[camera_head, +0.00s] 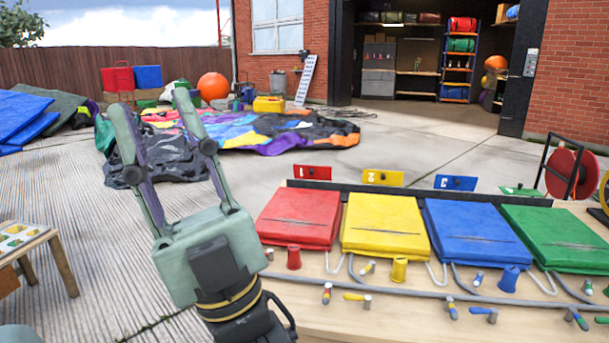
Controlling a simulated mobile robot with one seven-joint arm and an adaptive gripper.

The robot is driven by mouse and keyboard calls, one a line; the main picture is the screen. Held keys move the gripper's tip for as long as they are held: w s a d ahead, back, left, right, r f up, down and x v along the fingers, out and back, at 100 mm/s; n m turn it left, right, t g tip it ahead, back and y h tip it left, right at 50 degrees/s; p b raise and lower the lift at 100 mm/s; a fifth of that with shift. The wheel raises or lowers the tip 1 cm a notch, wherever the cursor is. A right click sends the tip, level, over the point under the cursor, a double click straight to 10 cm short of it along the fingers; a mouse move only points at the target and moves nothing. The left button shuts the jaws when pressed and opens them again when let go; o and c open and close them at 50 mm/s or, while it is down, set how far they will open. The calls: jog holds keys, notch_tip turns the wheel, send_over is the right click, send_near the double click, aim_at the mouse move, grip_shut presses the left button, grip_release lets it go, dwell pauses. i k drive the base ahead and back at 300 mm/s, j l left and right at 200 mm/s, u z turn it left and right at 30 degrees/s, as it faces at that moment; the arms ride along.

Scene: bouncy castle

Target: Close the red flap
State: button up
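The red pad (300,217) lies at the left end of a row of coloured pads on the wooden table. It has a dark slit across its middle. I cannot tell whether a flap on it is raised or how far it is open. A small red cup-shaped piece (294,257) stands in front of it, and a red number plate (312,172) stands behind it. My gripper (150,102) is left of the red pad, fingers pointing up and away in the picture. Its fingers are apart with nothing between them, and it does not appear to touch the pad.
Yellow (384,225), blue (475,236) and green (560,238) pads continue the row rightward. A grey hose (420,293) and several small coloured pegs lie along the table's front. A red reel (572,174) stands at right. A small wooden table (40,240) is at left.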

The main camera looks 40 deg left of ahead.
aim_at(301, 171)
jog(key=j, duration=1.8)
jog(key=i+j, duration=0.1)
jog(key=j, duration=1.7)
